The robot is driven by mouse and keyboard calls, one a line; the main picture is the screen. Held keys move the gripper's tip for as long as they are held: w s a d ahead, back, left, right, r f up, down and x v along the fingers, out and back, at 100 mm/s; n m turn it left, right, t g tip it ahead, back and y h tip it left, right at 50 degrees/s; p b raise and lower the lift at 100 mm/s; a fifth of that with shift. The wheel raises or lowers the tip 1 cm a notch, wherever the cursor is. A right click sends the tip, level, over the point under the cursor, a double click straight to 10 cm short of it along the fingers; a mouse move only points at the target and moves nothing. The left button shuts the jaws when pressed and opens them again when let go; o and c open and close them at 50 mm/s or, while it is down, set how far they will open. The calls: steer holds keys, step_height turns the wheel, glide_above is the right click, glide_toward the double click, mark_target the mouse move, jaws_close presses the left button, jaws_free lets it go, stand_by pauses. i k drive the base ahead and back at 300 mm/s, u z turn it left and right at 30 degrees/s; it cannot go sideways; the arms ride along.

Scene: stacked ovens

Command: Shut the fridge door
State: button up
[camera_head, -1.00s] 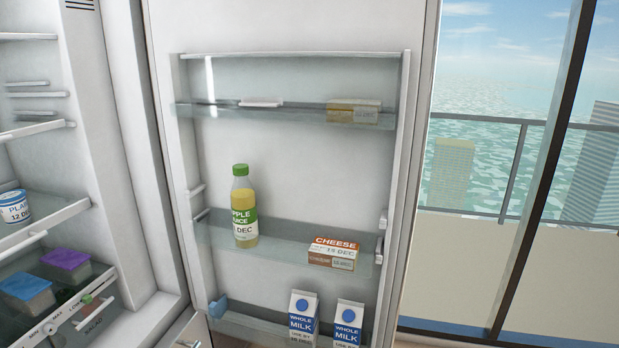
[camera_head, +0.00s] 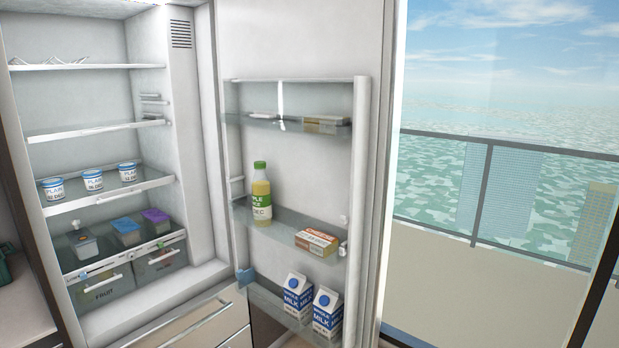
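The fridge door (camera_head: 305,185) stands wide open, hinged on the right side of the fridge (camera_head: 198,150), with its inner side facing me. Its upper shelf holds flat packs. Its middle shelf holds a green-capped apple juice bottle (camera_head: 261,194) and a cheese pack (camera_head: 316,241). Its bottom shelf holds two milk cartons (camera_head: 327,312). The door's outer face and handle are hidden. My gripper does not show in this view.
Inside the fridge are several glass shelves, white tubs (camera_head: 90,180), coloured-lid boxes (camera_head: 125,231) and lower bins (camera_head: 160,262). A closed drawer (camera_head: 205,325) sits below. A counter (camera_head: 22,315) is at the left. Windows with a railing (camera_head: 478,195) are at the right.

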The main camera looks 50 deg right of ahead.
mark_target(347, 182)
steer(key=u, duration=2.6)
steer(key=k, duration=2.9)
steer(key=z, duration=2.25)
steer(key=k, duration=0.4)
steer(key=u, duration=1.35)
